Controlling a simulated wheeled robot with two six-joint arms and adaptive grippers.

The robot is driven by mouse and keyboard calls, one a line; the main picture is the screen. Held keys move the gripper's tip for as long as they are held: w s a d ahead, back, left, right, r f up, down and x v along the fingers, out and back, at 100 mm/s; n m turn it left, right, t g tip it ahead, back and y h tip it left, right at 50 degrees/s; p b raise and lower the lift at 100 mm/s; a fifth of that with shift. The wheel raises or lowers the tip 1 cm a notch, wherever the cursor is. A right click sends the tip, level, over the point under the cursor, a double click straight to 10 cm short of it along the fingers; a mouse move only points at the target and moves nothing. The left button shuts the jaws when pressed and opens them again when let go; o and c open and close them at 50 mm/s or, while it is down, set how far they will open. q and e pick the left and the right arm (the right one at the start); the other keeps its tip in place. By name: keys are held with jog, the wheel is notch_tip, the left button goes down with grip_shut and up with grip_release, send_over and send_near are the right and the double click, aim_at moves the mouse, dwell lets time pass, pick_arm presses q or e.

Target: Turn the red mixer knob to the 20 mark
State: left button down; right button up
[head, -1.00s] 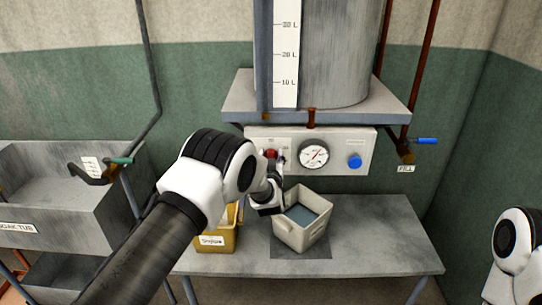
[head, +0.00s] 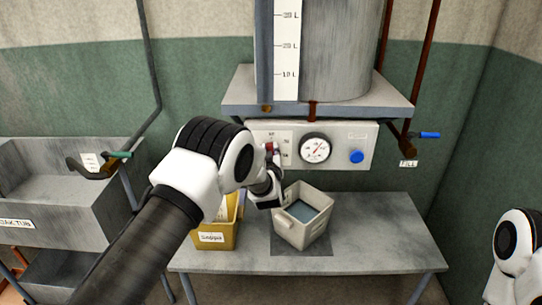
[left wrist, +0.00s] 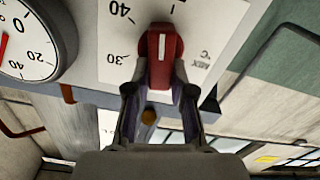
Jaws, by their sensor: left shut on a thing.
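The red mixer knob (left wrist: 165,55) sits on the white panel with a dial of numbers. In the left wrist view, which is upside down, the marks 30 and 40 show to its left, and a pale line runs along the knob. The 20 mark cannot be made out there. My left gripper (left wrist: 160,88) is shut on the knob, one finger on each side. In the head view my left gripper (head: 270,160) reaches the panel, and only a little of the red knob (head: 271,146) shows beside it.
A round gauge (head: 315,148) and a blue knob (head: 356,157) are on the panel right of the red knob. Below, a pale bin (head: 290,232) of liquid and a yellow box (head: 212,238) stand on the grey table (head: 390,235). My right arm is at the lower right.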

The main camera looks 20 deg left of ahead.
pick_arm(q)
notch_tip(320, 180, down, 4)
jog(key=n+b, duration=2.9)
jog(key=b, duration=0.9)
jog(key=shift+f+n, duration=0.1)
jog(key=shift+n, duration=0.3)
jog(key=shift+d+n+b, duration=0.2)
jog(key=shift+n+b, duration=1.25)
jog(key=shift+n, duration=0.25)
jog(key=shift+r, duration=0.2)
jog(key=c, duration=1)
grip_release()
jog(key=shift+w, duration=0.1)
jog(key=shift+r, duration=0.1)
